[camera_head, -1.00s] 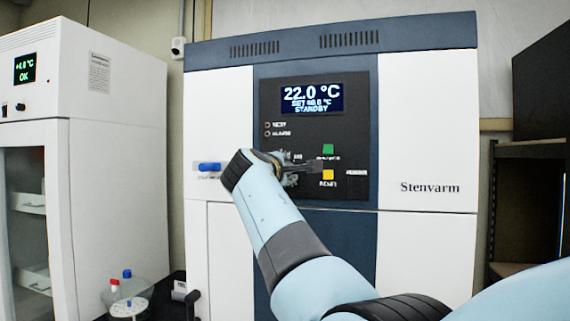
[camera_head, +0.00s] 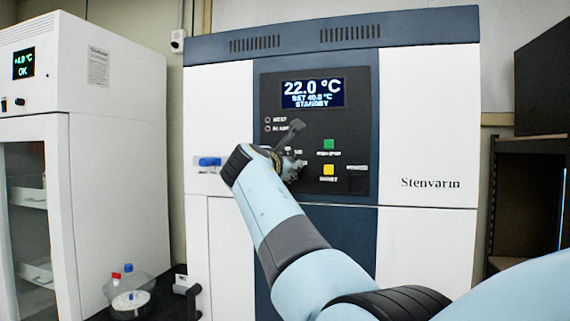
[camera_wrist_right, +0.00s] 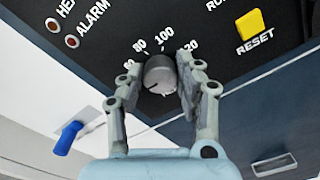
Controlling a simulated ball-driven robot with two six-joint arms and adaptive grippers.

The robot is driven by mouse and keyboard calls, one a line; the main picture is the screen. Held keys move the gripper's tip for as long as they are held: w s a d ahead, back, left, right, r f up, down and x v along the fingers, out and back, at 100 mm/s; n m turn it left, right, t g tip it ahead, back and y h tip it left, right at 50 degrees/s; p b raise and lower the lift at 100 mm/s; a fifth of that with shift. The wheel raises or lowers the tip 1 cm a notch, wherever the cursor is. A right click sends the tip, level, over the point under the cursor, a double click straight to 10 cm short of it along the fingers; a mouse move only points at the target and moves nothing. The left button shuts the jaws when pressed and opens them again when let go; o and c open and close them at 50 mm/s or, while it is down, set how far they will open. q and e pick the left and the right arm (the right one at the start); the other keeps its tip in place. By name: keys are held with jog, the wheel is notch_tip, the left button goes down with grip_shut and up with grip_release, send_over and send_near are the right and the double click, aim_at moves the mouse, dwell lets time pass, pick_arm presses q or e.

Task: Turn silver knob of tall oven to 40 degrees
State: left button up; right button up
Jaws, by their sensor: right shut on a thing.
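The tall oven (camera_head: 428,125) faces me, with a dark control panel (camera_head: 352,125) and a display (camera_head: 312,93) reading 22.0 °C, SET 40.0 °C, STANDBY. The silver knob (camera_wrist_right: 160,74) shows in the right wrist view, on a dial with 80 and 100 legible beside it. My right gripper (camera_wrist_right: 158,84) has one finger on each side of the knob and is shut on it. In the head view my right gripper (camera_head: 289,157) is at the panel below the display and hides the knob. My left gripper is not in view.
A green button (camera_head: 328,144) and a yellow reset button (camera_head: 328,170) are right of the gripper. A blue handle (camera_head: 209,162) is to its left. A white cabinet (camera_head: 115,130) stands at left, with red- and blue-capped items (camera_head: 128,285) low beside it.

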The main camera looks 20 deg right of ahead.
aim_at(288, 122)
jog(key=shift+f+n, duration=0.25)
jog(key=shift+n, duration=0.05)
dwell(0.4)
jog(key=o, duration=1.1)
jog(key=shift+a+r, duration=0.1)
jog(key=shift+r, duration=0.05)
jog(key=shift+o, duration=0.2)
notch_tip(288, 122, up, 10)
